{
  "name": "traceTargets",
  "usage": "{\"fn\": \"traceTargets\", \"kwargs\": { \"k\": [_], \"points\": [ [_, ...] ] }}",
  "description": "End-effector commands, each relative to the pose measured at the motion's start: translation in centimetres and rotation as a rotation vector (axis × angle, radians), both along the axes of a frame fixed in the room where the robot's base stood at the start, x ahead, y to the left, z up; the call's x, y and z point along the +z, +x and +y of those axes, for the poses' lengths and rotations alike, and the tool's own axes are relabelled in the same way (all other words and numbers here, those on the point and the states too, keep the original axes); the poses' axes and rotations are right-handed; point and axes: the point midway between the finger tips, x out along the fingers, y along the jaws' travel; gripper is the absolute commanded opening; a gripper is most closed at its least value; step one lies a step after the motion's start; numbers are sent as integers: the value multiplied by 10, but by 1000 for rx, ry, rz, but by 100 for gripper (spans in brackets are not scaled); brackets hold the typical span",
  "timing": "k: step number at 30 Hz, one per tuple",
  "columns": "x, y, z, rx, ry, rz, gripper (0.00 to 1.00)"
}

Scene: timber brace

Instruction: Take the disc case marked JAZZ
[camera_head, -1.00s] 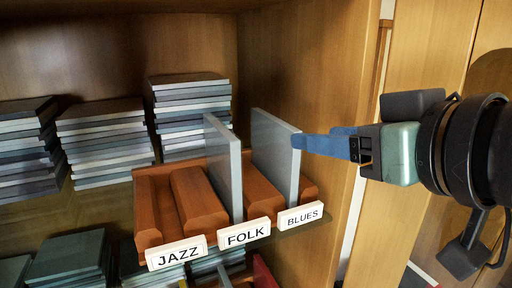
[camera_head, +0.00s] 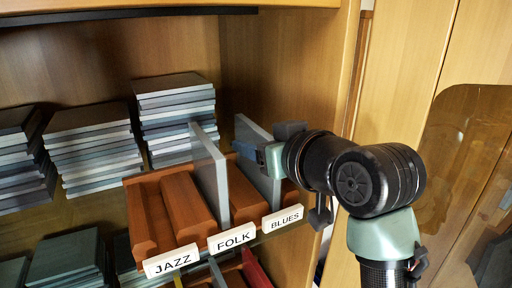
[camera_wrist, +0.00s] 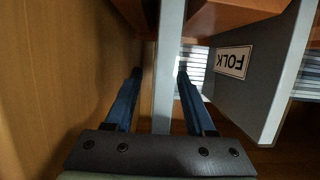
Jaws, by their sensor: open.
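A reddish wooden rack (camera_head: 186,205) on the shelf carries white labels JAZZ (camera_head: 171,263), FOLK (camera_head: 232,238) and BLUES (camera_head: 283,218). The slot behind JAZZ looks empty. A thin grey case (camera_head: 210,175) stands upright behind FOLK; it also shows at the right in the wrist view (camera_wrist: 262,85). Another grey case (camera_head: 252,133) stands upright behind BLUES, partly hidden by my gripper (camera_head: 256,153). In the wrist view my gripper (camera_wrist: 158,75) is open, its blue fingers on either side of the BLUES case (camera_wrist: 168,100), with gaps showing.
Stacks of flat cases (camera_head: 92,150) stand behind and left of the rack, with more on the level below (camera_head: 68,258). The wooden cabinet side wall (camera_head: 300,85) is close on the right of my gripper. Space above the rack is free.

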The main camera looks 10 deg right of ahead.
Motion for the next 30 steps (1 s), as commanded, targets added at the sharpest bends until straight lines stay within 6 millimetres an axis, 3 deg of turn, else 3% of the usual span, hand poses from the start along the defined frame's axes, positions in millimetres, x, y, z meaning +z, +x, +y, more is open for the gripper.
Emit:
{"fn": "traceTargets", "kwargs": {
  "k": [9, 18, 30],
  "points": [
    [-3, 5, 2, 0, 0, 0, 53],
    [-2, 5, 2, 0, 0, -1, 0],
    [-2, 5, 2, 0, 0, -2, 0]
  ]
}}
